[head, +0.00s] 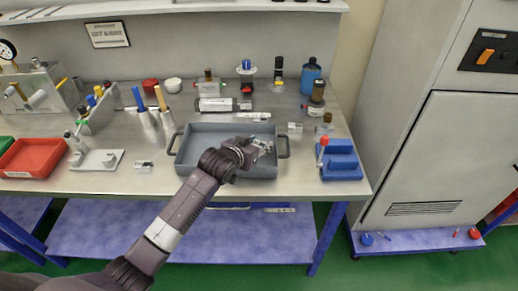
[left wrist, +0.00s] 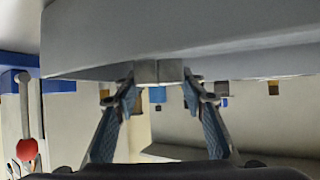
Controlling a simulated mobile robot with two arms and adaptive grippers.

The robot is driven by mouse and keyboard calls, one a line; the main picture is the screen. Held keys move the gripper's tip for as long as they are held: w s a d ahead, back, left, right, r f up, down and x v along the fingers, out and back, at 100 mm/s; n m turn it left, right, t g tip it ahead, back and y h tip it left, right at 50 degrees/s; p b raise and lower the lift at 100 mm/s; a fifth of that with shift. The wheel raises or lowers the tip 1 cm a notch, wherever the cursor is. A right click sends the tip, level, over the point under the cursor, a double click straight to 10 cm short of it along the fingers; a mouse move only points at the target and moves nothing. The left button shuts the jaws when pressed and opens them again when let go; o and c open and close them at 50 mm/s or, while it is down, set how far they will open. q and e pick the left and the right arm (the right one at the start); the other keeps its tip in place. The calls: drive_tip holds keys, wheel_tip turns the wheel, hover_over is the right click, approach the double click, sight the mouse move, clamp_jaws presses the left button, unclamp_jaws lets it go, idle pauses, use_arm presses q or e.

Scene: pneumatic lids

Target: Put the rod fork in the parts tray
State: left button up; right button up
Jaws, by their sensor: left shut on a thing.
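The parts tray (head: 206,129) is a grey rectangular tray with a handle at each end, on the steel bench in the head view. My left gripper (head: 258,147) is over its right half. The left wrist view shows the gripper (left wrist: 160,90) shut on a small grey metal block with a dark line down its middle, which I take as the rod fork (left wrist: 146,72). A large grey surface, apparently the tray (left wrist: 110,35), fills the top of that view. I cannot tell whether the fork touches it. My right gripper is not in view.
A blue block (head: 342,168) with a red-topped lever stands right of the tray. A red bin (head: 30,157) and a light plate (head: 97,160) are at the left. Small metal pieces (head: 143,166) lie nearby. Bottles and a cylinder stand behind the tray.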

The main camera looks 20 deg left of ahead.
use_arm(q)
wheel_tip(320, 180, down, 3)
drive_tip(key=shift+r, duration=0.1)
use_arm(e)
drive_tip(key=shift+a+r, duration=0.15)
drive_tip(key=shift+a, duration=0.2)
use_arm(q)
drive_tip(key=o, duration=0.8)
drive_tip(key=shift+o, duration=0.5)
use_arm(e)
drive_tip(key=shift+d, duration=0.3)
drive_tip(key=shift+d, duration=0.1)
